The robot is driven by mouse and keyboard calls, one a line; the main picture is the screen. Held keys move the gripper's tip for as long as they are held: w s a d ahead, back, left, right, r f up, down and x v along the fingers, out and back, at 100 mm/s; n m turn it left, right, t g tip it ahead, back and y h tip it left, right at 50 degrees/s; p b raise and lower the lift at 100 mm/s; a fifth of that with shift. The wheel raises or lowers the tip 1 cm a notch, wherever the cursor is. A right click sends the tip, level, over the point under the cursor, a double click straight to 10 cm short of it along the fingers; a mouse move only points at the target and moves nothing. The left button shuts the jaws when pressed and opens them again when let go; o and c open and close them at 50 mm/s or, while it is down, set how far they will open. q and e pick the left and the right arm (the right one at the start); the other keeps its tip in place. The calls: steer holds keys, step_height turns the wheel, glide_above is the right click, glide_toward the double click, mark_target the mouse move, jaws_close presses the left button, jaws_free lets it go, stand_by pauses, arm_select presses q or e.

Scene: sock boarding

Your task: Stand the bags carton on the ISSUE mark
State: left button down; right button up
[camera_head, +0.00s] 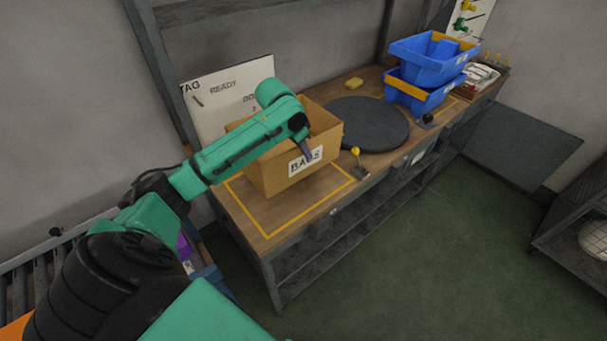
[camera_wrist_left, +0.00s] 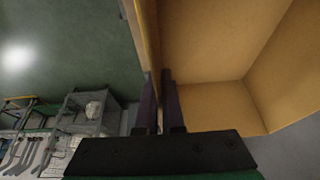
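The bags carton (camera_head: 277,172) is an open brown box with a white BAGS label. In the head view it is upright over the yellow outlined area (camera_head: 306,216) at the table's near left end. I cannot read the word ISSUE on that outline, and its back part is hidden. Whether the carton's base touches the table is hard to tell. My left gripper (camera_head: 307,151) is at the carton's labelled wall. In the left wrist view its fingers (camera_wrist_left: 160,105) are close together on either side of that wall (camera_wrist_left: 150,45), shut on it. My right gripper is not in view.
A dark round turntable (camera_head: 367,123) lies right of the carton, with a yellow sponge (camera_head: 354,83) behind it. Stacked blue bins (camera_head: 428,62) stand farther right. A small yellow-knobbed lever (camera_head: 357,160) is at the front edge. A READY board (camera_head: 228,97) leans behind.

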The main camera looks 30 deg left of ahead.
mark_target(305, 175)
arm_select(q)
steer(key=f, duration=0.3)
steer(key=f+p, duration=0.1)
steer(key=f, duration=0.7)
steer(key=shift+w+f, duration=0.1)
steer(key=shift+w, duration=0.25)
steer(key=shift+w+f, duration=0.1)
steer(key=c, duration=1.4)
jaws_free()
steer(key=shift+f, duration=0.15)
steer(key=o, duration=0.4)
steer(key=shift+c, duration=0.2)
steer(key=shift+r, duration=0.25)
steer(key=v, duration=1.2)
steer(key=shift+f+b, duration=0.1)
steer(key=shift+b, duration=0.3)
